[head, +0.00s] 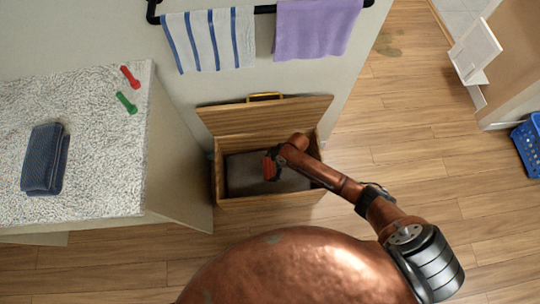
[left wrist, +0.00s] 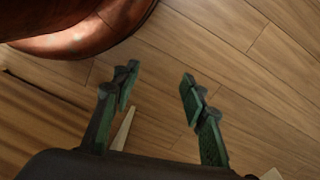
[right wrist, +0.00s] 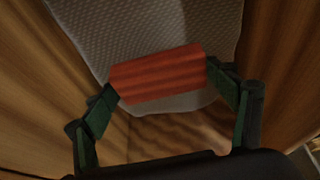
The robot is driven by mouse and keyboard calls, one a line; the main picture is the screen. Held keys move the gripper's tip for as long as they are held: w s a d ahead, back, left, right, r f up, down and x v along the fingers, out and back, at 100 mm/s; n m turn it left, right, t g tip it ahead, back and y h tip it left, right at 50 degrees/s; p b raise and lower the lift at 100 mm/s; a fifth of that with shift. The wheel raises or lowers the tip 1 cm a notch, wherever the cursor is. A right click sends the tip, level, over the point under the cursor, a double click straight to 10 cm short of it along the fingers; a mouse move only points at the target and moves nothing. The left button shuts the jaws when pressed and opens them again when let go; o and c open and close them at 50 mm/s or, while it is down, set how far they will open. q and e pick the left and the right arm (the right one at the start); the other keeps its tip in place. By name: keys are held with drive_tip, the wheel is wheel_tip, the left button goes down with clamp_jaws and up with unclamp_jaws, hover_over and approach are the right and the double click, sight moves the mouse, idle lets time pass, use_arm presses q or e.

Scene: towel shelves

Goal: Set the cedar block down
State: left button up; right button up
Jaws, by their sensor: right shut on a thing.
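The cedar block (right wrist: 158,76) is a reddish, wood-grained block held between the two fingers of my right gripper (right wrist: 166,88) in the right wrist view. In the head view the block (head: 268,168) shows at the end of my right arm, over the open wooden chest (head: 270,201). A grey textured cloth (right wrist: 150,30) lies in the chest below the block; it also shows in the head view (head: 245,174). I cannot tell whether the block touches the cloth. My left gripper (left wrist: 158,95) is open and empty above the wooden floor in the left wrist view.
The chest lid (head: 265,118) stands open against the wall. A speckled counter (head: 100,170) at left holds a folded dark towel (head: 45,160) and red and green clips. A striped towel (head: 208,40) and a purple towel (head: 315,28) hang on a rail. A blue basket (head: 528,145) is at far right.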

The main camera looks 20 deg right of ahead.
sight(271, 169)
wheel_tip(271, 169, down, 4)
drive_tip(key=shift+r+b, duration=0.2)
drive_tip(key=shift+b, duration=0.7)
use_arm(q)
drive_tip(key=shift+w+d+r, duration=0.1)
drive_tip(key=shift+d+r, duration=0.15)
drive_tip(key=shift+r, duration=1.25)
drive_tip(key=shift+w+d+r, duration=0.1)
drive_tip(key=shift+d+r, duration=0.1)
drive_tip(key=shift+r, duration=1.25)
use_arm(e)
drive_tip(key=shift+f, duration=0.15)
use_arm(q)
drive_tip(key=shift+f, duration=0.2)
use_arm(e)
drive_tip(key=o, duration=1.3)
drive_tip(key=shift+c, duration=0.2)
